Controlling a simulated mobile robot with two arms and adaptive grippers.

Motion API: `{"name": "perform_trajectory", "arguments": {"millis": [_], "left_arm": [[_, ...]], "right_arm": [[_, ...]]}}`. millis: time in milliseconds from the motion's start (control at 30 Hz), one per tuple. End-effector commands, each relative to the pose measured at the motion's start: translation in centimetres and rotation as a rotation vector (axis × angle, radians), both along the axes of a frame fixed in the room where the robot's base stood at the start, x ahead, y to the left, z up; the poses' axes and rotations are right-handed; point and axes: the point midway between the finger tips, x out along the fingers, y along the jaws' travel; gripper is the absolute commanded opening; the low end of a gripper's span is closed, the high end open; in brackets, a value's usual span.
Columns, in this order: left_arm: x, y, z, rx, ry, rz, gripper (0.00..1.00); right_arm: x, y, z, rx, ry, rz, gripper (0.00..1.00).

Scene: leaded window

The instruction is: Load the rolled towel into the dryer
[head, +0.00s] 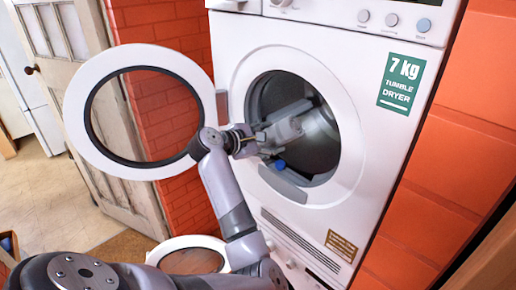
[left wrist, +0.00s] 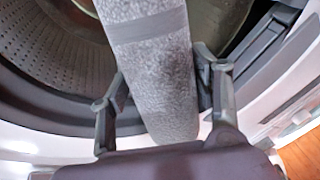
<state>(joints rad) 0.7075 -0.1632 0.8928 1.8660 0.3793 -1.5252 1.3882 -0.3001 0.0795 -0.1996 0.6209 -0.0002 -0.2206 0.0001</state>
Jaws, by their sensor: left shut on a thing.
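The dryer (head: 350,150) is white, with its round door (head: 86,70) swung open to the left. A grey rolled towel (left wrist: 155,60) lies lengthwise between the fingers of my left gripper (left wrist: 160,78) in the left wrist view. The gripper is shut on the towel, with one finger on each side. In the head view my left gripper (head: 262,140) is at the dryer opening, and the light grey towel (head: 287,130) extends into the drum (head: 318,140). The towel's far end is out of frame in the wrist view. My right gripper is not in view.
A small blue thing (head: 281,164) shows near the lower opening; I cannot tell what it is. Below, another round door (head: 180,243) stands open. A brick wall (head: 160,105) and wooden door (head: 60,30) are at the left.

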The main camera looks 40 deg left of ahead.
Motion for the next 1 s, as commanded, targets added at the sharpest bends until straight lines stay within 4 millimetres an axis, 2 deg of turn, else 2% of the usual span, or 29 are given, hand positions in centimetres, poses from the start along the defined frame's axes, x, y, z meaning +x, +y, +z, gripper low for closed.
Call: {"name": "perform_trajectory", "arguments": {"millis": [100, 1000], "left_arm": [[1.9, -0.2, -0.3, -0.001, -0.003, -0.001, 0.28], [15.2, -2.2, -0.2, 0.0, -0.002, -0.002, 0.28]], "right_arm": [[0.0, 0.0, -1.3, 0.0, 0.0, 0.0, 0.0], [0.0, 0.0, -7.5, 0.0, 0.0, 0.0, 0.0]]}}
